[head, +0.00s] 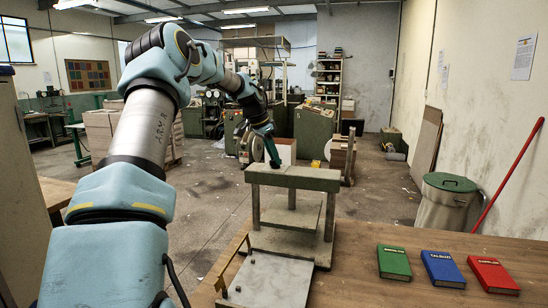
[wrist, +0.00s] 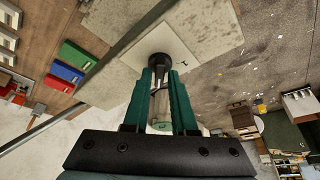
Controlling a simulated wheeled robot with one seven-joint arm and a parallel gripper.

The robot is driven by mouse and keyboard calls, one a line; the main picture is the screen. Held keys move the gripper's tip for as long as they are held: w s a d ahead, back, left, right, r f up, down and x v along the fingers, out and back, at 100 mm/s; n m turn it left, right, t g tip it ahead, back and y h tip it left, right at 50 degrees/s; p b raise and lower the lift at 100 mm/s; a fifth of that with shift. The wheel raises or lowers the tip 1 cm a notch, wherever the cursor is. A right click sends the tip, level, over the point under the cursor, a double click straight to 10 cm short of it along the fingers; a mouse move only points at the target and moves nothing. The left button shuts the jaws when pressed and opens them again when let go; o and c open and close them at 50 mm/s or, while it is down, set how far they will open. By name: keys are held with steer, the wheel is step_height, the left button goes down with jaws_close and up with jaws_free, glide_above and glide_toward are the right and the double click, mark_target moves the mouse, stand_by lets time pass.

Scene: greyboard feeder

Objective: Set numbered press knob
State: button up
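The press (head: 294,180) stands on the table, a grey-green frame with a thick top beam. In the wrist view a round black knob (wrist: 160,63) sits on a pale square plate (wrist: 195,38), with a small dark pointer mark (wrist: 184,64) beside it. My gripper (head: 274,161) reaches down at the press's top beam, where the knob is hidden in the head view. In the wrist view its green fingers (wrist: 161,76) are apart, with their tips right at the knob. I cannot tell whether they press on it. I see no readable numbers.
Green (head: 394,262), blue (head: 442,268) and red (head: 493,275) books lie on the table right of the press. A flat metal plate with a brass handle (head: 268,283) lies in front of it. A bin (head: 446,203) and a leaning red pole (head: 508,175) stand by the right wall.

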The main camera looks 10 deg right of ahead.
steer(key=shift+o, duration=1.4)
steer(key=b+v, duration=0.3)
steer(key=v, duration=0.7)
steer(key=shift+r, duration=0.35)
steer(key=shift+s+a, duration=0.1)
steer(key=s+a+f+n+y, duration=0.1)
steer(key=s+a+f+n, duration=0.3)
steer(key=s, duration=0.7)
steer(key=s+a+f+n+y+b, duration=0.1)
steer(key=s+a+f+n, duration=0.3)
steer(key=s+a+f, duration=0.4)
steer(key=s+a+f+n+y, duration=0.2)
steer(key=s+a+f+n, duration=0.3)
steer(key=s+f, duration=0.5)
steer(key=s+a, duration=0.1)
steer(key=s, duration=0.3)
steer(key=shift+s, duration=0.25)
